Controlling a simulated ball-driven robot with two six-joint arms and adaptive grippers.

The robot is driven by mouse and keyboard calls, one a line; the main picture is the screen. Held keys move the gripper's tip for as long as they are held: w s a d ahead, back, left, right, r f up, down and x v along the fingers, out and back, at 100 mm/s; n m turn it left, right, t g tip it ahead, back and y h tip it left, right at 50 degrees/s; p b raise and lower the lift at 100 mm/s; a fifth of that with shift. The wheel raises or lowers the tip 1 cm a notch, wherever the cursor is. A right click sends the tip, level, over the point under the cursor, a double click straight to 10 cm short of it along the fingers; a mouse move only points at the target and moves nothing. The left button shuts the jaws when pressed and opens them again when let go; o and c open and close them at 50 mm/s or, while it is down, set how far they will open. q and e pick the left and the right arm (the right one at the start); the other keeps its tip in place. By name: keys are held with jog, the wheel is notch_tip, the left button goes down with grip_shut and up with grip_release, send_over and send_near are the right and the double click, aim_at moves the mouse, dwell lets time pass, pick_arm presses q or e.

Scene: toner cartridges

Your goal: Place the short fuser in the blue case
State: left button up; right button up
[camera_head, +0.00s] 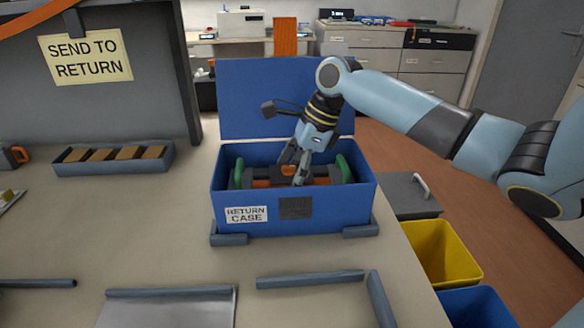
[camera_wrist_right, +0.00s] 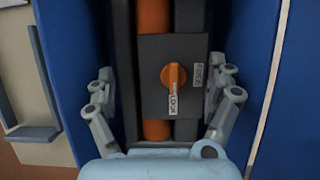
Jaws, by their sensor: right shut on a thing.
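The blue case (camera_head: 340,213) stands on the table with its lid (camera_head: 250,100) raised at the back; its front wall carries a "RETURN CASE" label. The fuser (camera_head: 262,183), dark with an orange roller and green ends, lies lengthwise inside the case walls. In the right wrist view the fuser (camera_wrist_right: 153,15) shows a dark plate with an orange knob between "LOCK" and "FREE" labels. My right gripper (camera_head: 299,176) reaches down into the case and is shut on the fuser's middle; its fingers (camera_wrist_right: 165,85) flank the plate. Whether the fuser touches the case floor is hidden. My left gripper is out of view.
Grey rails (camera_head: 310,279) lie on the table before the case. A tray with brown blocks (camera_head: 115,157) stands at the left, below a "SEND TO RETURN" sign (camera_head: 86,56). A yellow bin (camera_head: 440,254) and a blue bin (camera_head: 480,308) stand beyond the table's right edge.

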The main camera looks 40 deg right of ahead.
jog(key=o, duration=1.5)
jog(key=shift+r, duration=0.1)
jog(key=p+v, duration=0.2)
jog(key=v, duration=1)
jog(key=shift+a, duration=0.1)
